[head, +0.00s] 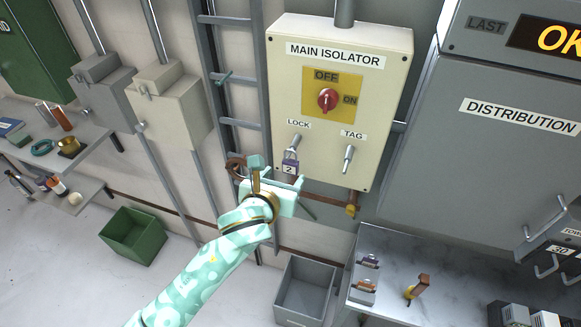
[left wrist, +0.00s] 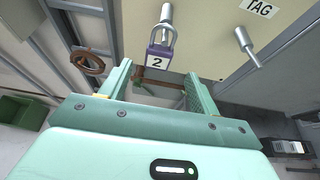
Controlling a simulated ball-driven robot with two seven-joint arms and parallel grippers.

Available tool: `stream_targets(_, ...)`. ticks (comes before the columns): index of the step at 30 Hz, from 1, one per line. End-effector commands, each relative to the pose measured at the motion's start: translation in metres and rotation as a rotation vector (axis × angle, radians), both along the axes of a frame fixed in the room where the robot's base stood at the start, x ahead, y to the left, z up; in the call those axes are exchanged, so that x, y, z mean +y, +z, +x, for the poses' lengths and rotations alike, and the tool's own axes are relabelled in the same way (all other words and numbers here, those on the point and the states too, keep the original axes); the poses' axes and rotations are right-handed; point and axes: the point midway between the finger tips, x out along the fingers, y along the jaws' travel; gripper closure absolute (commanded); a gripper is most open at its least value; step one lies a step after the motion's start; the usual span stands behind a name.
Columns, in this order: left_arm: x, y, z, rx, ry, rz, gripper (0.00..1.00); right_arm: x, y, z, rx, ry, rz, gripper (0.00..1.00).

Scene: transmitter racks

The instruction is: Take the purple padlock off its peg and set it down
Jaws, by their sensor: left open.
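The purple padlock (head: 290,163) hangs by its shackle on the LOCK peg (head: 295,139) of the main isolator box (head: 300,80). Its label reads 2. In the left wrist view the padlock (left wrist: 161,56) hangs upright on the peg (left wrist: 166,14), beyond the fingertips and roughly centred between them. My left gripper (head: 277,177) is just below and in front of the padlock, apart from it. It is open and empty; its two fingers also show in the left wrist view (left wrist: 160,78). My right gripper is in neither view.
An empty TAG peg (head: 348,158) sticks out right of the padlock. Below are a grey bin (head: 304,290), a green bin (head: 133,236) and a grey bench (head: 400,250) with small items and bare space.

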Motion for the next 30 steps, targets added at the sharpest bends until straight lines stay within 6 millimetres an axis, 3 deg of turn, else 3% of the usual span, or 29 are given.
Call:
stream_targets(3,-0.008,-0.011,0.024,0.001,0.002,-0.001,0.38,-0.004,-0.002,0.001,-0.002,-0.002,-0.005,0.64)
stream_targets(9,-0.018,-0.024,0.053,0.001,0.0,-0.001,0.38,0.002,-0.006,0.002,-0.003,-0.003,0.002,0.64)
stream_targets(15,-0.021,-0.029,0.064,0.0,0.0,-0.001,0.38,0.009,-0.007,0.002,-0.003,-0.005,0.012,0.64)
stream_targets(23,-0.021,-0.029,0.065,0.0,-0.001,-0.001,0.38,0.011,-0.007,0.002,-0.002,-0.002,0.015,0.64)
stream_targets(28,-0.021,-0.029,0.065,0.0,-0.001,-0.001,0.85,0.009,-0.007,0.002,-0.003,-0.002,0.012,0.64)
stream_targets(30,-0.021,-0.029,0.065,0.0,-0.001,-0.001,0.89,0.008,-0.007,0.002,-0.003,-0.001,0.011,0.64)
